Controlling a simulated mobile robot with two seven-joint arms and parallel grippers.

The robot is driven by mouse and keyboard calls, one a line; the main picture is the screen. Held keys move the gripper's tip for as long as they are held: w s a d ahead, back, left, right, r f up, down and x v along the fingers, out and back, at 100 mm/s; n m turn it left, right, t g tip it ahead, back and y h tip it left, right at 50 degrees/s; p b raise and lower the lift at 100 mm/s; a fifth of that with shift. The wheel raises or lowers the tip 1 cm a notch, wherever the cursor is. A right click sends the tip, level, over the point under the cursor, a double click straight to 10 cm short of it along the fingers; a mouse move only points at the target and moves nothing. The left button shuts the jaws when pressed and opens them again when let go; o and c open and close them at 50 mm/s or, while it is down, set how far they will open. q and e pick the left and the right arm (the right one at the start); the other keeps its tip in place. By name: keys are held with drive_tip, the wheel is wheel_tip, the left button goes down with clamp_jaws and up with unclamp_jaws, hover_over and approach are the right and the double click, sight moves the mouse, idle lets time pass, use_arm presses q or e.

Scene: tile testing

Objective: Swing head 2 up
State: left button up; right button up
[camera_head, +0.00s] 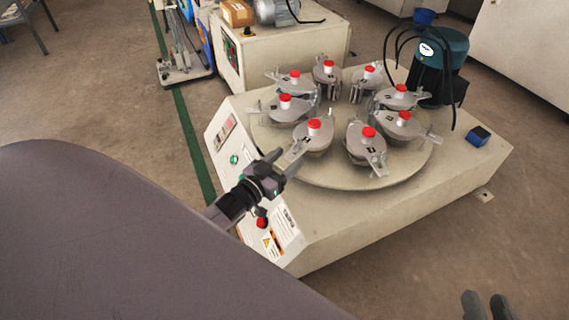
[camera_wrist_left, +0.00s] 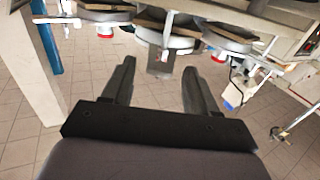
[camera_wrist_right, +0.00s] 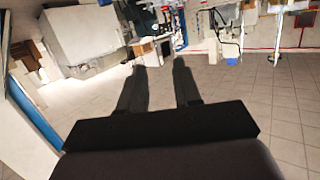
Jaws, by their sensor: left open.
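Several grey polishing heads with red knobs sit in a ring on the round plate (camera_head: 330,178) of the machine. Their black number marks are too small to read, so I cannot tell which is head 2. The head nearest my left gripper (camera_head: 282,162) is the front-left one (camera_head: 314,136), lying down on the plate. That gripper is open and empty, just left of this head's pale handle (camera_head: 294,153), seemingly apart from it. In the left wrist view, heads hang along the top edge, beyond the open fingers (camera_wrist_left: 160,66). My right gripper (camera_head: 486,300) is open and empty at the bottom right, away from the machine.
The machine's cream base (camera_head: 370,225) has a sloped control panel with a red knob (camera_head: 262,222) under my left gripper. A dark teal motor (camera_head: 440,65) with black cables stands behind the plate. A small blue box (camera_head: 479,136) lies on the base's right. Floor is free at right.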

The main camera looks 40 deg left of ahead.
use_arm(q)
drive_tip(key=shift+c, duration=0.3)
clamp_jaws()
drive_tip(key=shift+r, duration=0.1)
